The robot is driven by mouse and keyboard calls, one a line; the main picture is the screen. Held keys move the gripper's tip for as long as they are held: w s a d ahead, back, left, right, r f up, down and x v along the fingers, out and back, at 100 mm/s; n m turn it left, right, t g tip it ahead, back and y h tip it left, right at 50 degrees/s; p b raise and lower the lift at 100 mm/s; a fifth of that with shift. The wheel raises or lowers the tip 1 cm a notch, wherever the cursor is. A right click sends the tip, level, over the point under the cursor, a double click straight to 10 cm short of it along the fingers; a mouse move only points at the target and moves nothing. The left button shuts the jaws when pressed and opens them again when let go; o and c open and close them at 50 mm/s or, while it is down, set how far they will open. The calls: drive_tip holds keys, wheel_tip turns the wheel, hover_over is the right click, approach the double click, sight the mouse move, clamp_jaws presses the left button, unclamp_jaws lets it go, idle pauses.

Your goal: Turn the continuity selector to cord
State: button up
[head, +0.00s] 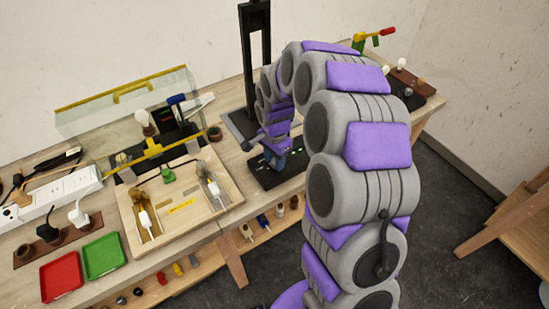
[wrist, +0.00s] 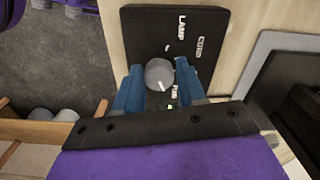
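The continuity selector is a grey round knob (wrist: 159,73) with a white pointer mark, on a black panel (wrist: 140,25). Its white labels read LAMP, CORD and a third one, partly covered. The white mark points down in the wrist view, toward the third label and away from CORD. My gripper (wrist: 160,82) has its blue fingers apart, one on each side of the knob. I cannot tell whether they touch it. In the head view my gripper (head: 278,158) is low over the black panel (head: 268,178), and the knob is hidden.
A wooden tray (head: 232,183) with lamp parts is left of the panel. A black stand (head: 240,127) rises behind it. Red (head: 61,276) and green (head: 103,255) trays lie at the table's front left. A grey-framed dark object (wrist: 285,75) is right of the panel.

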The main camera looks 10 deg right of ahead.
drive_tip(key=shift+d, duration=0.1)
drive_tip(key=c, duration=0.6)
drive_tip(key=shift+r+n+p, duration=0.15)
drive_tip(key=shift+n+p, duration=0.15)
drive_tip(key=shift+p, duration=0.05)
drive_tip(key=n+p, duration=0.4)
drive_tip(key=shift+r, duration=0.15)
drive_tip(key=n+p, duration=0.4)
drive_tip(key=n, duration=0.2)
drive_tip(key=shift+w+d+n, duration=0.1)
drive_tip(key=shift+n, duration=0.3)
drive_tip(key=n+p, duration=0.3)
drive_tip(key=n, duration=0.3)
drive_tip(key=shift+f, duration=0.2)
drive_tip(key=shift+n, duration=0.3)
